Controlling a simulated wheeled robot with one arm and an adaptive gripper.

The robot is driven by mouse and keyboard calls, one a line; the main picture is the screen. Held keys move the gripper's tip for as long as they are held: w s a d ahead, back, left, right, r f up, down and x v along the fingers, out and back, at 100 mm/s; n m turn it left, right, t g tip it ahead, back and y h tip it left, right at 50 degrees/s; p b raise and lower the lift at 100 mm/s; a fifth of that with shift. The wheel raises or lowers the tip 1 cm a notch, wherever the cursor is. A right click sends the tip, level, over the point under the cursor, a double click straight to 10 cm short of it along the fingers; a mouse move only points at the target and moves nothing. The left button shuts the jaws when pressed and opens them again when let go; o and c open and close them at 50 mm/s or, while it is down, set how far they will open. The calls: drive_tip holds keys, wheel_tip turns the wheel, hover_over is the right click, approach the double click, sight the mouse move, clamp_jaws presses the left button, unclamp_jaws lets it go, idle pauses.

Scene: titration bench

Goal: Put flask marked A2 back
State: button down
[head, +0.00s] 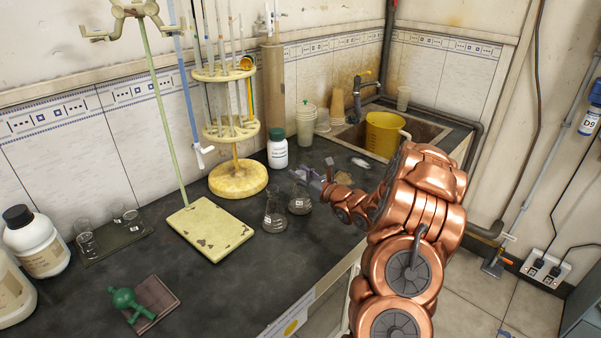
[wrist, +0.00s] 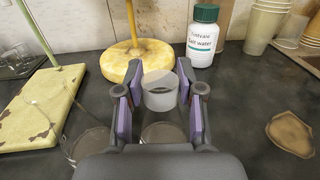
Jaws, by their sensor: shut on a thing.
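Two clear conical flasks are at the bench's front middle. My gripper (head: 305,177) is shut on the neck of the right flask (head: 300,201). In the wrist view, its neck (wrist: 160,94) shows between the purple-padded fingers, with part of its body below. The flask looks upright; I cannot tell whether its base touches the bench. The other flask (head: 273,212) stands close to its left, and its body shows in the wrist view (wrist: 91,147). Small pale marks show on the flasks, too small to read, so I cannot tell which is A2.
A cream stand base (head: 210,228) is left of the flasks. Behind are a yellow round rack base (head: 238,180) and a white bottle with a green cap (head: 278,151). A brown stain (wrist: 290,134) lies to the right. A glass-bearing tray (head: 120,243) is at the left.

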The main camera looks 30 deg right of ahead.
drive_tip(key=shift+f, duration=0.2)
drive_tip(key=c, duration=0.7)
unclamp_jaws()
drive_tip(key=shift+r, duration=0.1)
